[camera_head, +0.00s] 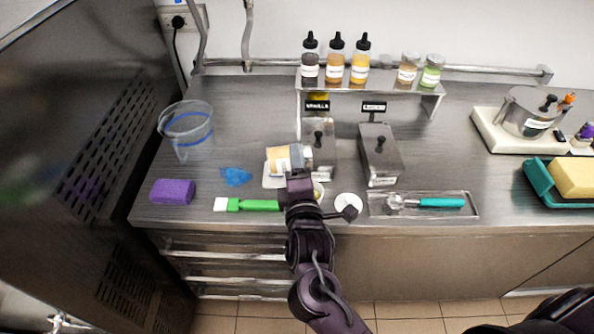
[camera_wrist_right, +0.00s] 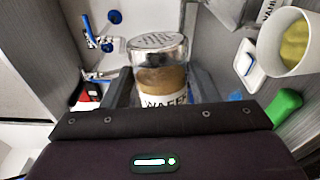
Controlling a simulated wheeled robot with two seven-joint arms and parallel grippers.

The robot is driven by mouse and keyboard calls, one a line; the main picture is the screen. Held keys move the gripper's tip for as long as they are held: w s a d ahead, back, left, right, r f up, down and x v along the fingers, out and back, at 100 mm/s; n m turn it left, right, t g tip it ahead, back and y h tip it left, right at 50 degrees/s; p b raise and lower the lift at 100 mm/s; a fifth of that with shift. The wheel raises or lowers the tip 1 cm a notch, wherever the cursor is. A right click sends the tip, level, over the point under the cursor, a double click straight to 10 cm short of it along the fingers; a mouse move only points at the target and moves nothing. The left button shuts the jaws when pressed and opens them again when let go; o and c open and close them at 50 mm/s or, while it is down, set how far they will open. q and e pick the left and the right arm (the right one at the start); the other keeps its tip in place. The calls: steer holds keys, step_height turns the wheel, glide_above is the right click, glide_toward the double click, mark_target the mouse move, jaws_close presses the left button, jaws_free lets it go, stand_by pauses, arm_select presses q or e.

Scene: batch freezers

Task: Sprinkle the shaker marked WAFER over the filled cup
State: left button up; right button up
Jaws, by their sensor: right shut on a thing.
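The shaker marked WAFER (camera_wrist_right: 160,82) is between the fingers of my right gripper (camera_wrist_right: 160,92) in the right wrist view. It has a perforated metal lid, tan contents and a white label. In the head view my right gripper (camera_head: 298,182) is shut on this shaker (camera_head: 279,160), which looks tipped well over to the side, above the counter. The filled cup (camera_wrist_right: 296,42), white with yellow contents, is at the right of the wrist view, apart from the shaker. In the head view only a yellowish sliver (camera_head: 318,191) shows beside my gripper, mostly hidden. I see no falling topping.
A green-handled brush (camera_head: 252,205), purple sponge (camera_head: 172,191) and clear pitcher (camera_head: 187,131) are on the left. Two metal boxes (camera_head: 379,155) stand behind. A scoop tray (camera_head: 424,213) lies right. Bottles (camera_head: 335,62) and two shakers (camera_head: 431,72) stand on a raised shelf.

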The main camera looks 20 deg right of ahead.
steer(key=shift+d+f+m+b, duration=0.1)
steer(key=shift+f+m+b, duration=0.5)
steer(key=shift+m+b, duration=0.6)
steer(key=shift+f+m+b, duration=0.6)
steer(key=shift+m+b, duration=0.45)
steer(key=shift+m, duration=0.15)
steer(key=shift+d+f+m+b, duration=0.1)
steer(key=shift+f+m+b, duration=0.5)
steer(key=shift+m+b, duration=0.6)
